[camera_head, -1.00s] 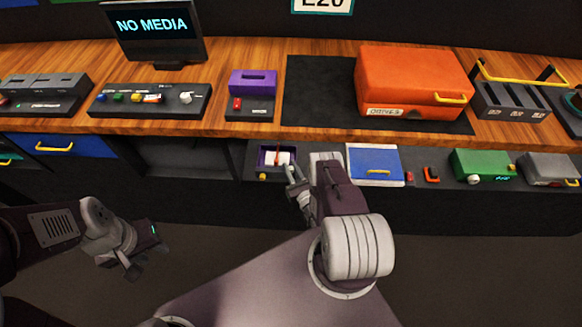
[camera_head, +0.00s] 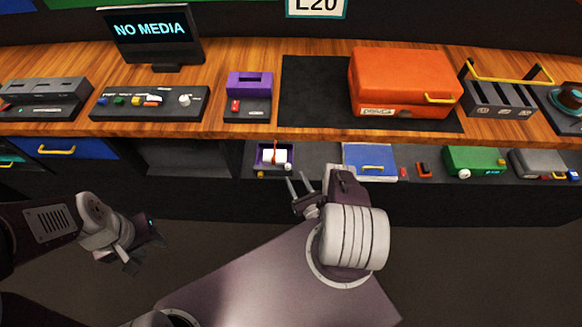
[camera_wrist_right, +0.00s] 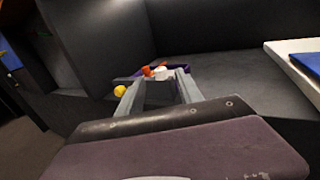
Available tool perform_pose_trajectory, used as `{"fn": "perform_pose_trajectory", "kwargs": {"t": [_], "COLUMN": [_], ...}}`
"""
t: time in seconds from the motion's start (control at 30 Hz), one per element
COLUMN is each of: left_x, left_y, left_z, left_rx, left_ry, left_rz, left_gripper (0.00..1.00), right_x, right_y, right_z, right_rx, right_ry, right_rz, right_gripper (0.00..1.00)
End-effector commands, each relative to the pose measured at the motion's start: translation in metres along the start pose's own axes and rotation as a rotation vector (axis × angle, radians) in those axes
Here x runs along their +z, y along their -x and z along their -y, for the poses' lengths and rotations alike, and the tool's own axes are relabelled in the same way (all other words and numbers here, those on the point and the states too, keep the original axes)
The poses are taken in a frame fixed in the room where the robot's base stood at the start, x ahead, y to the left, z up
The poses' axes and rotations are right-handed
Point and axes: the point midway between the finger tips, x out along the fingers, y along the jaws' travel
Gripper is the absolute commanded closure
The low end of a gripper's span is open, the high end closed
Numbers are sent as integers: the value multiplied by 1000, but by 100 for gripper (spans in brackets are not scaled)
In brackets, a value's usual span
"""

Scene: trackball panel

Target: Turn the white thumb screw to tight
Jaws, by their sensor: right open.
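A small white knob (camera_head: 287,167), which looks like the thumb screw, sits at the front right of a purple-edged unit (camera_head: 262,150) on the lower shelf. A white part with an orange-red piece stands inside the unit. My right gripper (camera_head: 296,178) is open and empty, just in front of and below the knob, apart from it. In the right wrist view, a white part (camera_wrist_right: 161,73) shows beyond and between the open fingers (camera_wrist_right: 158,88); which white part it is, I cannot tell. My left gripper (camera_head: 146,252) hangs low at the left, away from the shelf.
A yellow knob (camera_head: 261,174) sits at the unit's front left; it also shows in the right wrist view (camera_wrist_right: 119,90). A blue-lidded box (camera_head: 369,158) stands to the right on the shelf. The wooden worktop (camera_head: 225,130) overhangs above. The floor in front is clear.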

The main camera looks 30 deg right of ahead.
Motion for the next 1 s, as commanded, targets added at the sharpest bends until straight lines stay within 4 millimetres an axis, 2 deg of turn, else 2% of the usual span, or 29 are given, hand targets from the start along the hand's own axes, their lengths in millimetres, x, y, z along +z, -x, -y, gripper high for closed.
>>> {"fn": "perform_pose_trajectory", "kwargs": {"t": [0.1,0.23,0.47,0.53,0.57,0.63,0.67,0.7,0.77,0.8,0.83,0.9,1.0], "left_x": [0,0,0,0,0,0,0,0,0,0,0,0,0], "left_y": [4,4,3,3,3,4,4,4,3,3,3,3,3], "left_z": [0,0,0,0,0,0,0,0,0,0,0,0,0], "left_rx": [0,0,0,0,0,0,0,0,0,0,0,0,0], "left_ry": [0,0,0,0,0,0,0,0,0,0,0,0,0], "left_rz": [1,1,2,2,1,1,1,1,1,1,1,1,1], "left_gripper": [64,64,64,64,64,64,64,64,64,64,64,64,64], "right_x": [0,-1,0,9,16,42,56,77,107,127,141,168,195], "right_y": [12,16,13,1,-7,-32,-41,-47,-46,-37,-27,6,58], "right_z": [1,0,-1,-9,-16,-46,-63,-90,-129,-154,-170,-199,-216], "right_rx": [-4,-1,8,69,120,305,407,556,786,940,1054,1314,1632], "right_ry": [0,0,0,-9,-15,-31,-33,-27,1,36,72,185,403], "right_rz": [0,2,3,9,12,17,15,8,-10,-26,-38,-71,-113], "right_gripper": [57,57,57,57,57,57,57,57,57,57,57,57,57]}}
